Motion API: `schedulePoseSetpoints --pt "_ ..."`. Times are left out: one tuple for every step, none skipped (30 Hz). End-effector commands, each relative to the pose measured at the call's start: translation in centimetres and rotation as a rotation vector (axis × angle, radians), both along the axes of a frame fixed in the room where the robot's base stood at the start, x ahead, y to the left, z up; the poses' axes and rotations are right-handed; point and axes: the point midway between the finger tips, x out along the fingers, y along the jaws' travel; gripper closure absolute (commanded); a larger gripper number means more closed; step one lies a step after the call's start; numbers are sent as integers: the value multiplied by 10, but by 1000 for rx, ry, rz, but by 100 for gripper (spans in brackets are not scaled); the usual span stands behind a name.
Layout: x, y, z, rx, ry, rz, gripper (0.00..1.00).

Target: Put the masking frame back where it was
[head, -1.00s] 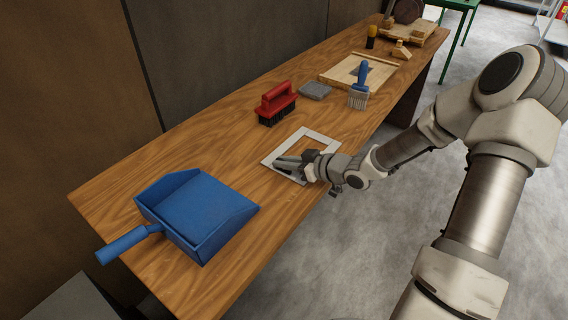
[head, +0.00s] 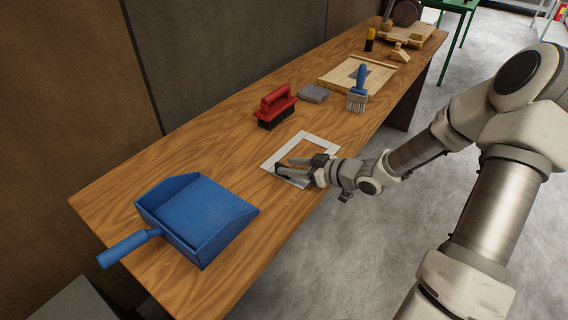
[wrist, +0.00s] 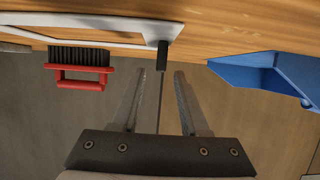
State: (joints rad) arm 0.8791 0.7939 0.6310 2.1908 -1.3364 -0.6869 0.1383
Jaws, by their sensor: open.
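The masking frame (head: 320,140), a flat white square frame, lies on the wooden table near its front edge; part of it also shows at the top left of the wrist view (wrist: 90,20). My gripper (head: 281,167) is over the frame's near left part in the head view, fingers spread. In the wrist view the two fingers (wrist: 160,80) stand apart with nothing clearly gripped. A small dark block (wrist: 162,55) appears at the frame's corner, in line with the gap between them. My gripper hides part of the frame, and contact cannot be told.
A blue dustpan (head: 200,215) lies to the left. A red brush (head: 275,105), a grey pad (head: 314,93), a blue-handled brush (head: 358,90) and a pale wooden board (head: 335,80) lie farther back. Bare table (head: 150,165) lies behind the dustpan.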

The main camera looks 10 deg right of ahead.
Motion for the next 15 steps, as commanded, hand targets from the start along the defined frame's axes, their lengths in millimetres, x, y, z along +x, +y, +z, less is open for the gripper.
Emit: schedulePoseSetpoints --pt "-8 -10 8 -2 -2 -3 56" --pt "-12 -14 11 -3 -1 -4 56" --pt "-18 -20 14 -3 0 -5 56" --pt "-23 -24 17 -2 0 -4 56" --pt "-27 -29 19 -3 -1 -4 56" --pt "-32 -33 22 -2 -1 -3 56" --pt "-36 -37 24 -2 0 -3 56" --pt "-39 -41 26 -1 0 -4 56" --pt "-43 -45 28 -2 -1 -3 56" --pt "-46 -47 30 -1 -1 -2 56" --pt "-48 -49 31 -2 -2 -1 56" --pt "-51 -52 32 -1 0 -2 56" --pt "-53 -54 33 -1 1 -2 56" --pt "-55 -55 33 0 0 -1 56" --pt "-56 -56 34 0 0 0 56"
